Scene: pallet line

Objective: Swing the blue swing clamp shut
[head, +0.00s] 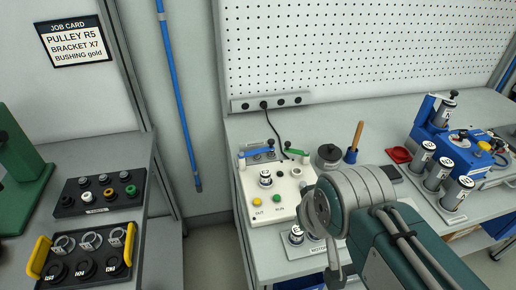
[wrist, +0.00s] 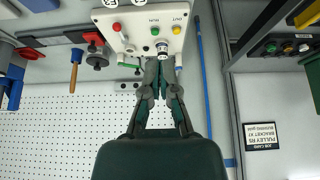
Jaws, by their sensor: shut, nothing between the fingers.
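The blue swing clamp (head: 256,153) sits at the back left of a white fixture box (head: 284,205). Its bar lies roughly level along the back edge, with a black knob near its right end. A green clamp (head: 298,152) is to its right and also shows in the wrist view (wrist: 130,66). A small labelled cylinder (head: 265,179) stands on the box in front of the blue clamp. My gripper (wrist: 161,62) is shut and empty, over the box's back side in the upside-down wrist view. In the head view my arm hides most of the gripper.
Yellow and green buttons (head: 264,200) are on the box front. A dark round pot (head: 328,156) and a wooden-handled tool (head: 355,140) stand to the right. Labelled cylinders (head: 439,172) stand further right. A pegboard (head: 365,45) is behind; a second bench (head: 95,165) is left.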

